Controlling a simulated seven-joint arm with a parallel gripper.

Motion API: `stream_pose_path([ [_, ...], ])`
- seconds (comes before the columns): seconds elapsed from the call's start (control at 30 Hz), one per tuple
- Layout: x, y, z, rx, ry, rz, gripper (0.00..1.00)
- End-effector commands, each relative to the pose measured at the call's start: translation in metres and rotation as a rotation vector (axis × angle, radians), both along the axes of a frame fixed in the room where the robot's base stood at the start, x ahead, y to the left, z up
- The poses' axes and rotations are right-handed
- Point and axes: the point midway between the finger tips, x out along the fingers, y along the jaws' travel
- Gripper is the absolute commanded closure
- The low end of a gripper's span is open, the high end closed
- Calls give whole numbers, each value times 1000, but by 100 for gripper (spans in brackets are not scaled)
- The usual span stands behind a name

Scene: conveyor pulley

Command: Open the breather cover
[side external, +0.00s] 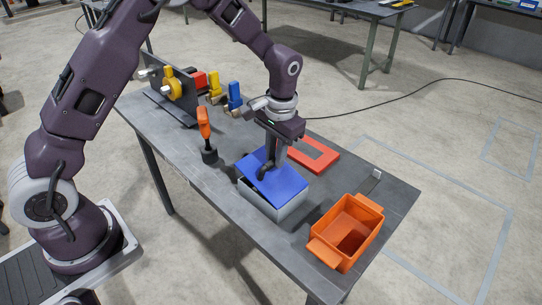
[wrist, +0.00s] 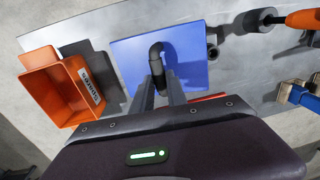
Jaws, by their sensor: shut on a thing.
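The breather cover is a flat blue plate (side external: 280,184) over a grey box (side external: 291,207) near the table's middle. The plate sits slightly askew on the box, with a strip of the box's rim showing at its left. It also shows in the wrist view (wrist: 196,62). A black bent breather pipe (wrist: 156,55) stands on the plate. My gripper (side external: 272,155) is above the plate, its fingers shut on this pipe; they show in the wrist view (wrist: 159,84). Whether the plate is clear of the box all round is hidden.
An orange bin (side external: 348,229) stands at the table's right end. A red frame (side external: 314,154) lies behind the box. An orange-handled tool (side external: 205,132) stands to the left. Yellow (side external: 215,91) and blue (side external: 234,96) clamps and a pulley stand (side external: 176,88) are at the back left.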

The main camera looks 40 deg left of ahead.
Motion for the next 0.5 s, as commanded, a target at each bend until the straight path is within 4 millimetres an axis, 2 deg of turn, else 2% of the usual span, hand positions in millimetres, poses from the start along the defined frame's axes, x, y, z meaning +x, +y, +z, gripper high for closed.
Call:
stream_pose_path([
  [0.27,1,-27,16,265,-5,-5,100],
  [0.5,1,-52,24,269,-3,-1,100],
])
